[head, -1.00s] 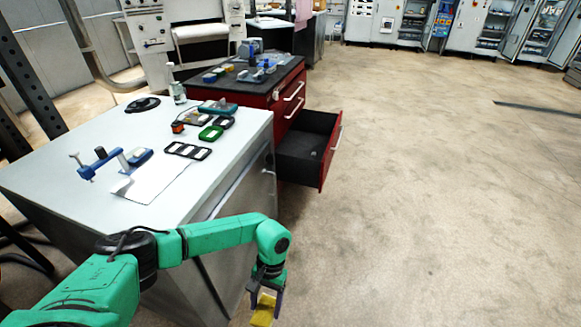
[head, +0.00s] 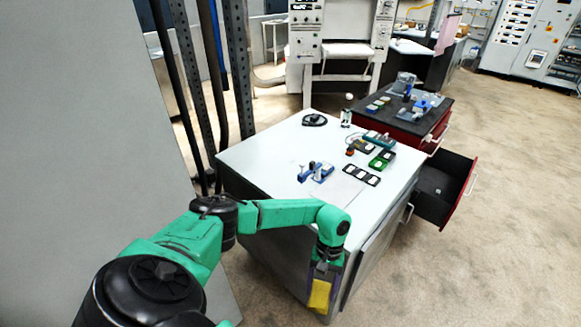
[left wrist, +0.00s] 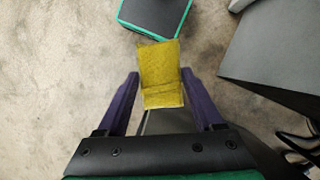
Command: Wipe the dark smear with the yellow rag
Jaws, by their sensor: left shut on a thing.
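The yellow rag (head: 319,295) hangs from my left gripper (head: 326,272) in the head view, in front of the near side of the light grey cabinet. In the left wrist view the yellow rag (left wrist: 161,75) sits between the two purple-grey fingers of my left gripper (left wrist: 160,98), which is shut on it, with the floor beyond. I cannot make out a dark smear in either view. My right gripper is not in view.
The light grey cabinet top (head: 262,150) holds a blue clamp-like tool (head: 316,172), a white sheet (head: 335,190), a black tray (head: 361,176), a green tray (head: 382,159) and a black disc (head: 314,120). A red cabinet's open drawer (head: 445,190) juts out behind. Floor at right is clear.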

